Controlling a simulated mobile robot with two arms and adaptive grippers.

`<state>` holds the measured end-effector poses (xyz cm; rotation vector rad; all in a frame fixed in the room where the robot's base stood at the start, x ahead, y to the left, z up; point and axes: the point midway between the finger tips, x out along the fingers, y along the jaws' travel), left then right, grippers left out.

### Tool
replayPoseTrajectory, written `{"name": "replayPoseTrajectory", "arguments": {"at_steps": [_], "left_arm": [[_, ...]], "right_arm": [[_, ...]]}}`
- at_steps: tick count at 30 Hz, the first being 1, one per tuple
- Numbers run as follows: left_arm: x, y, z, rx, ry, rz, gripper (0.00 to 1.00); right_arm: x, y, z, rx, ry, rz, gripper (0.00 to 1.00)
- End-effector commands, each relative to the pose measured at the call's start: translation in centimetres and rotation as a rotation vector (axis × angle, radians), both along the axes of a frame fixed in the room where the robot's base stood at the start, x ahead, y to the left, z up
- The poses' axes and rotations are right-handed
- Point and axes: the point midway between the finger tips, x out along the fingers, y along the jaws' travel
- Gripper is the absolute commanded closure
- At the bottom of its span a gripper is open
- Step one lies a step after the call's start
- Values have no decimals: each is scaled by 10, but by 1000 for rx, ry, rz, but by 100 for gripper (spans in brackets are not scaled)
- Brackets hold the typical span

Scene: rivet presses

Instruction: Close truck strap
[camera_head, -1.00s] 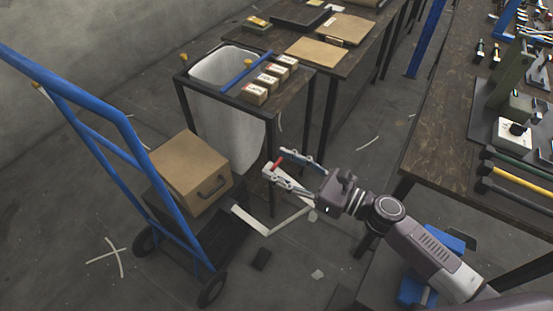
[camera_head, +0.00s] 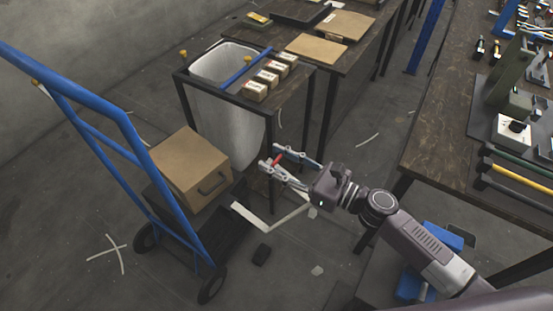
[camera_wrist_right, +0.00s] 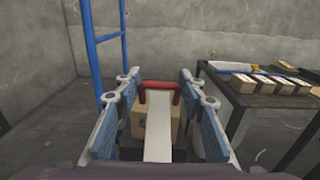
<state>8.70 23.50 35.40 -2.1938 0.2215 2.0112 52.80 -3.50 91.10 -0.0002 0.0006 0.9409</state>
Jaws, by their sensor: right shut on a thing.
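The blue hand truck (camera_head: 110,118) stands at the left, carrying a cardboard-coloured box (camera_head: 190,165) with a dark handle on top of a dark case (camera_head: 160,197). My right gripper (camera_head: 271,156) is shut on the red strap end (camera_head: 278,159), beside the box and above the floor. In the right wrist view the red end (camera_wrist_right: 160,86) spans between the two fingers, and the white strap (camera_wrist_right: 158,125) runs from it towards the camera. A white band (camera_head: 250,216) bends from the truck's base near the floor; I cannot tell its full path. My left gripper is not in view.
A bin stand with a white liner (camera_head: 230,120) and several small boxes (camera_head: 255,91) stands close behind my right gripper. A dark workbench (camera_head: 450,120) with tools is at the right. A small dark block (camera_head: 262,254) shows near the truck's wheel. Floor in front is mostly clear.

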Motion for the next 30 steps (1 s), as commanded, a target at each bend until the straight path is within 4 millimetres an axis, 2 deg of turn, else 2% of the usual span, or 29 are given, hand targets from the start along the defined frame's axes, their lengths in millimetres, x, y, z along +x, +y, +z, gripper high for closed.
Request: {"name": "replayPoseTrajectory", "arguments": {"at_steps": [7,13,30], "left_arm": [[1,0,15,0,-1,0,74],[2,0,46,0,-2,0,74],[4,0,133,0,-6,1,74]], "right_arm": [[4,8,9,-13,11,5,100],[16,25,23,-54,38,6,100],[77,112,52,-145,102,9,100]]}}
